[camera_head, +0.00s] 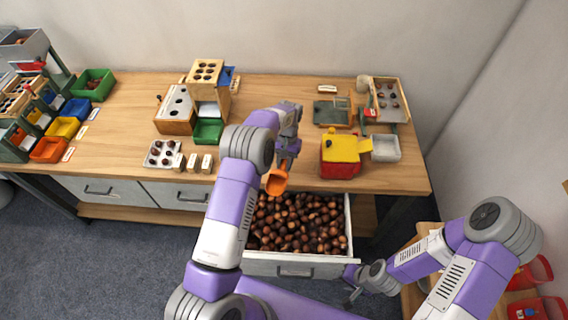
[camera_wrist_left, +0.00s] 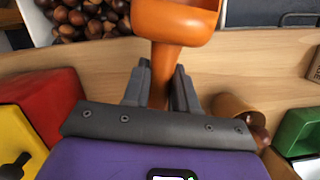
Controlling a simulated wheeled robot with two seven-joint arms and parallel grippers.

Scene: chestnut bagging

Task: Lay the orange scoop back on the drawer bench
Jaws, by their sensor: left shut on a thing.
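The orange scoop (camera_head: 276,183) is in my left gripper (camera_head: 284,158), which is shut on its handle. The scoop hangs over the bench's front edge, by the back of the open drawer. In the left wrist view the scoop's bowl (camera_wrist_left: 175,20) points away from the fingers (camera_wrist_left: 160,85), with the handle between them. The wooden drawer bench (camera_head: 130,120) has its middle drawer (camera_head: 347,225) pulled out and full of chestnuts (camera_head: 295,222). My right gripper (camera_head: 353,292) is low, right of the drawer front; its fingers are too small to judge.
A red and yellow box (camera_head: 341,153) stands right of my left gripper. A green tray (camera_head: 208,132) and a wooden holed block (camera_head: 207,72) stand to its left. A brown cup (camera_wrist_left: 236,108) lies near the fingers in the wrist view. Coloured bins (camera_head: 62,128) fill the left end.

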